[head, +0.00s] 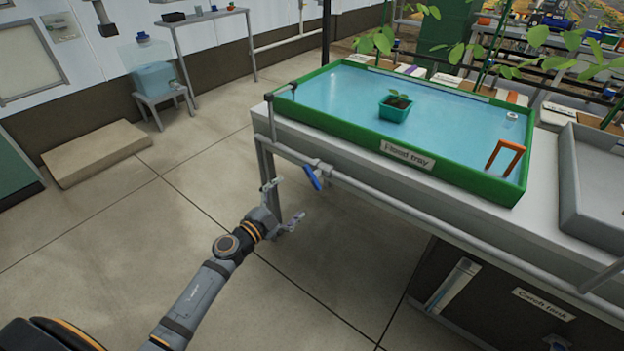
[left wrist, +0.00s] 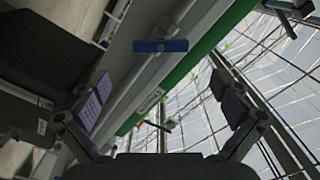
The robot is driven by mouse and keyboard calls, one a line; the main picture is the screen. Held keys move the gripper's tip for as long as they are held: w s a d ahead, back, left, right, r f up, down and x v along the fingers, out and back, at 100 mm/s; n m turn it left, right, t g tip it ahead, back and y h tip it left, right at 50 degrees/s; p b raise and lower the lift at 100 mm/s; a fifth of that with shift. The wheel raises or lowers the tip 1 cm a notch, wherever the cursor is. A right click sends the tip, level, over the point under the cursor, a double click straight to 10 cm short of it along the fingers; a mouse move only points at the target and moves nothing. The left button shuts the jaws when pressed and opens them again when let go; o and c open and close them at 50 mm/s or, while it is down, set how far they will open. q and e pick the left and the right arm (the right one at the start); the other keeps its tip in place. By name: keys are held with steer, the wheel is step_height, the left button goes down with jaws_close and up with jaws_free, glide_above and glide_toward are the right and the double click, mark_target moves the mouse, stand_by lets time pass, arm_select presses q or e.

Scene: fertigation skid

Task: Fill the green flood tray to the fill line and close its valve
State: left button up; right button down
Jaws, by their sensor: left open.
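The green flood tray (head: 450,176) stands on a grey bench and holds blue water over its floor. A small green pot (head: 396,108) with a seedling stands in the water, and an orange hoop (head: 507,158) stands near the front right corner. I cannot make out the fill line. A blue valve handle (head: 312,177) sits on the pipe along the bench front, slanted to the pipe; it also shows in the left wrist view (left wrist: 160,46). My left gripper (head: 281,203) is open and empty, below and left of the handle, apart from it. My right gripper is not in view.
A grey pipe (head: 420,217) runs along the bench front. The catch tank (head: 497,288) is under the bench at right, and a grey tray (head: 593,185) stands right of the flood tray. The floor at left is clear up to a beige slab (head: 98,152).

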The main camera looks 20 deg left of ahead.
mark_target(311, 179)
arm_select(q)
steer(key=x, duration=0.5)
steer(key=shift+w, duration=0.15)
steer(key=b+x, duration=0.1)
steer(key=x, duration=0.3)
steer(key=shift+w+f, duration=0.15)
steer(key=shift+w+d, duration=0.25)
steer(key=shift+w, duration=0.15)
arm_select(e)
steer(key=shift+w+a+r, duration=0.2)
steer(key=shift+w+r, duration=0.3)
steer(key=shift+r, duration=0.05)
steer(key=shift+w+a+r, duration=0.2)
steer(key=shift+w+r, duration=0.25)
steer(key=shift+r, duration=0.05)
arm_select(q)
steer(key=shift+c, duration=0.4)
steer(key=c, duration=0.9)
